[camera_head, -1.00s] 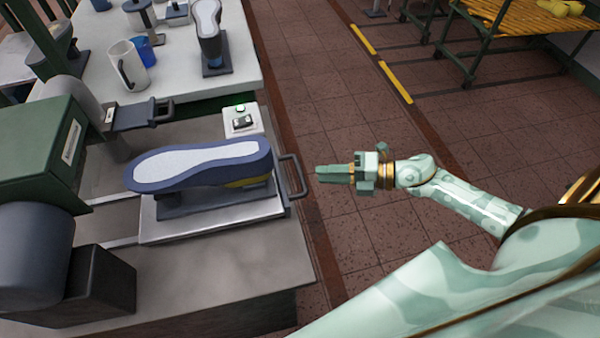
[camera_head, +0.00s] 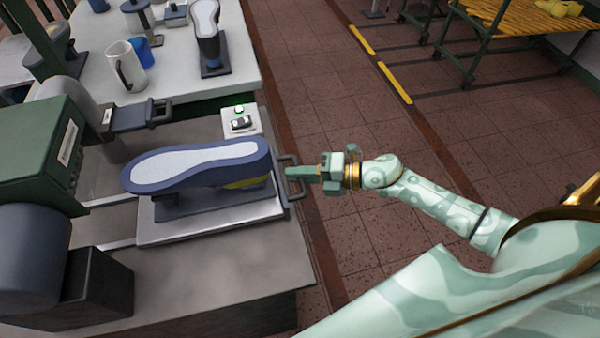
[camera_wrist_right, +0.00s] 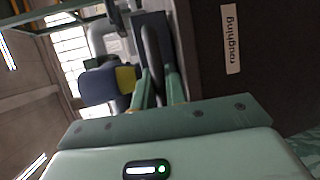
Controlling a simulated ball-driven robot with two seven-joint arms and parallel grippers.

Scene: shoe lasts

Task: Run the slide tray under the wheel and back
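The pale slide tray (camera_head: 215,228) sits on rails on the grey bench top. A blue shoe with a light sole (camera_head: 200,160) lies sole up on a dark stand on the tray. The tray's dark handle (camera_head: 297,205) sticks out at its right end. My right gripper (camera_head: 290,173) is at the handle; in the right wrist view its two fingers (camera_wrist_right: 158,78) are apart, with the handle bar (camera_wrist_right: 153,45) between them. A green machine (camera_head: 40,150) stands left of the tray; I cannot clearly make out its wheel. My left gripper is out of view.
A small box with a green light (camera_head: 240,120) sits behind the tray. A white table (camera_head: 185,80) holds a mug (camera_head: 126,65), a blue cup (camera_head: 143,52) and another shoe (camera_head: 208,20).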

